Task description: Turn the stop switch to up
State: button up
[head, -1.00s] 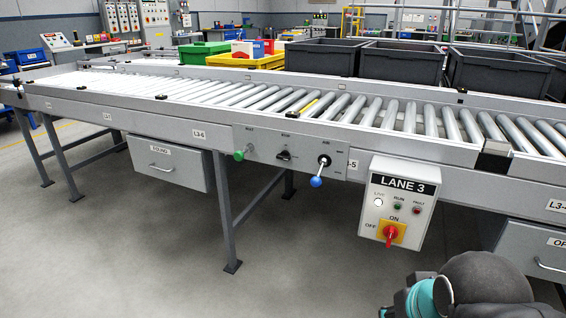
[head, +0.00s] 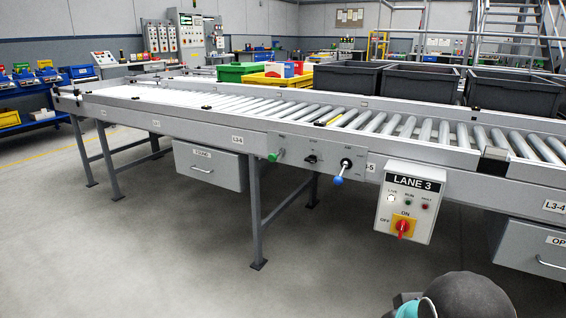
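A grey control panel (head: 305,155) is set in the conveyor's side rail, with three controls in a row. The middle one is a small black switch (head: 311,159); the label above it seems to read STOP but is blurred. Its handle looks roughly horizontal, though it is too small to be sure. To its left is a green knob (head: 273,156), and to its right a lever with a blue ball end (head: 338,180) hanging down. Only part of my dark and teal arm shows at the bottom right, well apart from the panel. My gripper's fingers are not in view.
A LANE 3 box (head: 408,203) with a red switch on yellow juts out right of the panel. A grey drawer (head: 208,168) hangs at left, and a conveyor leg (head: 256,215) stands below the panel. The concrete floor (head: 150,260) in front is clear.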

aim_at(311, 158)
jog(key=i, duration=0.9)
jog(key=z, duration=0.8)
